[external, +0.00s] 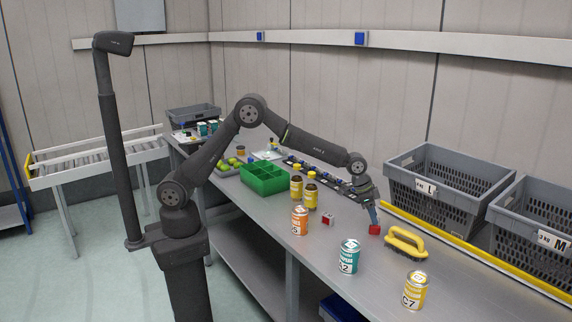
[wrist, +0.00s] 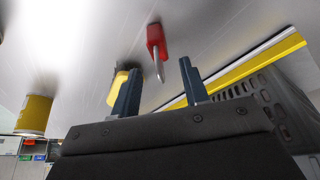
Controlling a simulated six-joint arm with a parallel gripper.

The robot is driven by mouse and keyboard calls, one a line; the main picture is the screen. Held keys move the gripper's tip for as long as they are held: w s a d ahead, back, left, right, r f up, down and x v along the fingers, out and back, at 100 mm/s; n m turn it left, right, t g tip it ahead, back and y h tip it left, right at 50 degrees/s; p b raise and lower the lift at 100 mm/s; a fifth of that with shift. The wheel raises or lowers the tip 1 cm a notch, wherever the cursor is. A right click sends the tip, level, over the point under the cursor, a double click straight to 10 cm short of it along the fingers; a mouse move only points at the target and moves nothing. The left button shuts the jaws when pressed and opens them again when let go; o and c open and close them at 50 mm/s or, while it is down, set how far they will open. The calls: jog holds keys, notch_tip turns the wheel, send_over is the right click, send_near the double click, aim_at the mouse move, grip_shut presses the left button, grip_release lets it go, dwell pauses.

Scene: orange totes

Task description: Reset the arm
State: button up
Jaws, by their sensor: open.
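My arm reaches out over the grey bench (external: 350,285). My gripper (external: 374,214) points down near the middle of the bench, and its two dark fingers (wrist: 160,68) are spread apart in the wrist view. A small red item (external: 375,230) shows right at the fingertips in the external view. In the wrist view the red item (wrist: 156,36) has a thin metallic shaft and appears beyond the fingertips, between them. I cannot tell whether the fingers touch it.
A yellow-handled brush (external: 406,243) lies just right of my gripper. Teal (external: 348,258), yellow (external: 414,290) and orange (external: 299,221) cans stand in front. A small red cube (external: 328,220) and green divided bin (external: 264,178) lie left. Grey crates (external: 430,205) line the right.

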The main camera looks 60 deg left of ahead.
jog(key=v, duration=0.8)
jog(key=x, duration=1.1)
jog(key=shift+f, duration=0.4)
notch_tip(320, 180, up, 4)
jog(key=shift+r, duration=0.2)
jog(key=s+d+r, duration=0.4)
jog(key=s+r, duration=0.3)
jog(key=s, duration=0.3)
jog(key=w+a+n+t+y, duration=0.1)
jog(key=w+a+n, duration=0.3)
jog(key=w+a, duration=0.75)
jog(key=w+a+n+y, duration=0.1)
jog(key=w+a+n, duration=0.3)
jog(key=w+a, duration=0.8)
jog(key=w+a+n+y, duration=0.1)
jog(key=w+a+n, duration=0.1)
jog(key=a, duration=1.4)
jog(key=w+a+n+y, duration=0.1)
jog(key=a+n, duration=0.3)
jog(key=a, duration=1.3)
jog(key=shift+w+a+y, duration=0.25)
jog(key=shift+w+y, duration=0.05)
jog(key=shift+w, duration=0.3)
